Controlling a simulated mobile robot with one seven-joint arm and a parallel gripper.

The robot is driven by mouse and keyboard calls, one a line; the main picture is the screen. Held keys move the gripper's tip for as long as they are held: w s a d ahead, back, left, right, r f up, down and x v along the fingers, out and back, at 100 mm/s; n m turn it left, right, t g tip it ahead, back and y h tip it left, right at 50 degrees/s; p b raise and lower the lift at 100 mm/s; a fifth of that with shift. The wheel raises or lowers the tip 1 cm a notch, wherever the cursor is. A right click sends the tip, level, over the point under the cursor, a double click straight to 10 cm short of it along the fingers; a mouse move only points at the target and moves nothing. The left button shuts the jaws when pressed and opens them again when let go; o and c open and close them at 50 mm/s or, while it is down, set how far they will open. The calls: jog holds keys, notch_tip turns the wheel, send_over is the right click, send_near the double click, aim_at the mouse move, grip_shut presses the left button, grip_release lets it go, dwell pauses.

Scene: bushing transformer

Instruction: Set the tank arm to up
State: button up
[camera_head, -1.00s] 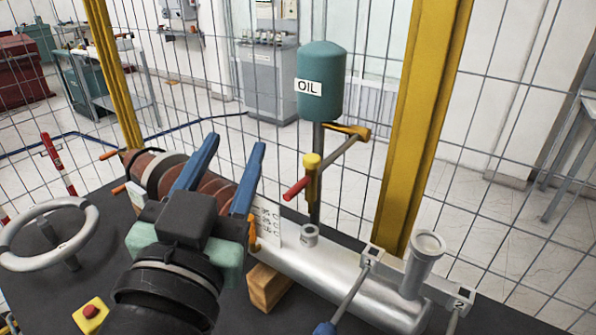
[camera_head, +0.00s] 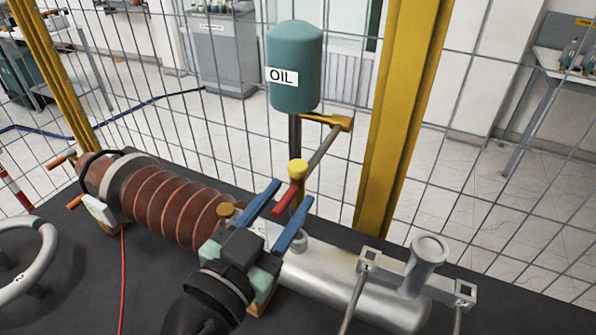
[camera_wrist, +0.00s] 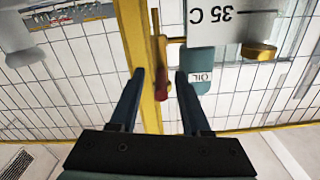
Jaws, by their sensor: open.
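The teal OIL tank (camera_head: 294,70) stands on a post behind the bench pipework. Its arm runs from a yellow bracket (camera_head: 325,121) along a grey rod down-left to a yellow knob (camera_head: 298,169). A red handle (camera_head: 286,201) hangs below the knob, slanting down-left. My gripper (camera_head: 291,191) is open, its two blue fingers on either side of the red handle in the head view. In the wrist view, the red handle (camera_wrist: 161,86) shows between the open fingertips of my gripper (camera_wrist: 160,75). I cannot tell whether either finger touches it.
A brown ribbed bushing (camera_head: 165,200) lies left of my gripper and a silver pipe (camera_head: 340,290) lies to the right. A yellow post (camera_head: 398,120) and wire fence stand behind. A grey handwheel (camera_head: 30,265) is at the far left.

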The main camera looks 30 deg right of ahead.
aim_at(295, 189)
jog(key=shift+p+x, duration=0.45)
jog(key=shift+x, duration=1.7)
jog(key=shift+a, duration=0.1)
grip_shut()
